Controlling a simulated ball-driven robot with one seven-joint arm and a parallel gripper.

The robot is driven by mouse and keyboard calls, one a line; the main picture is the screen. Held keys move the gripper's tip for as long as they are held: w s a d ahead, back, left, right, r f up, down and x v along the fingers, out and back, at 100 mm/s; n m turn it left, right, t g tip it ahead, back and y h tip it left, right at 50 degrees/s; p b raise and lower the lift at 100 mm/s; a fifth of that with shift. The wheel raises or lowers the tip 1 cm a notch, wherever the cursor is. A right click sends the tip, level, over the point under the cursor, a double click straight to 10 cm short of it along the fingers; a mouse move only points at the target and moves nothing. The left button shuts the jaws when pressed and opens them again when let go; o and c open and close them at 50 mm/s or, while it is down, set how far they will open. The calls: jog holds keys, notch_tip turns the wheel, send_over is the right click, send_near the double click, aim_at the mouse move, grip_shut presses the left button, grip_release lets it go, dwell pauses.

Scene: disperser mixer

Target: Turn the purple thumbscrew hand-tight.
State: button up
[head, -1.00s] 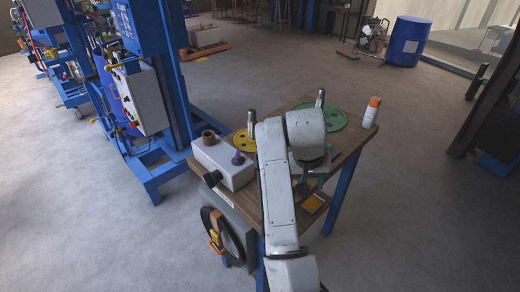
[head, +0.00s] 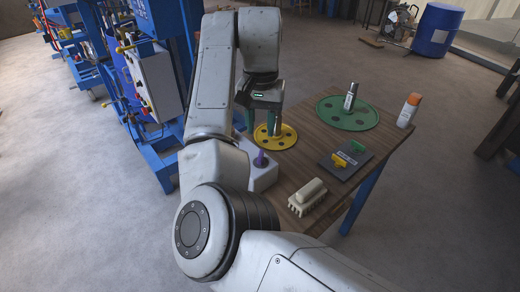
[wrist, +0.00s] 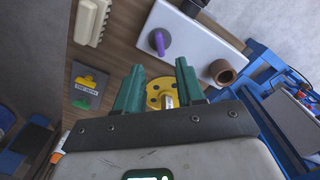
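The purple thumbscrew (head: 260,159) stands up from the top of a white block (head: 265,178), partly behind my arm in the head view. In the wrist view the purple thumbscrew (wrist: 158,42) shows whole on the white block (wrist: 190,45), beyond my fingertips. My gripper (head: 264,126) has two green fingers and hangs over the yellow disc (head: 287,140), behind the thumbscrew and apart from it. In the wrist view my gripper (wrist: 158,76) has its fingers spread, with nothing held. A silver shaft (wrist: 168,101) on the disc shows between them; contact cannot be told.
A brown ring (wrist: 222,71) and black knob (wrist: 192,6) are at the block.

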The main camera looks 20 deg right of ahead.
aim_at(261, 154)
notch_tip(261, 154, down, 9)
jog(key=shift+r+p, duration=0.2)
jog(key=shift+p, duration=0.15)
jog(key=shift+c, duration=0.2)
grip_shut()
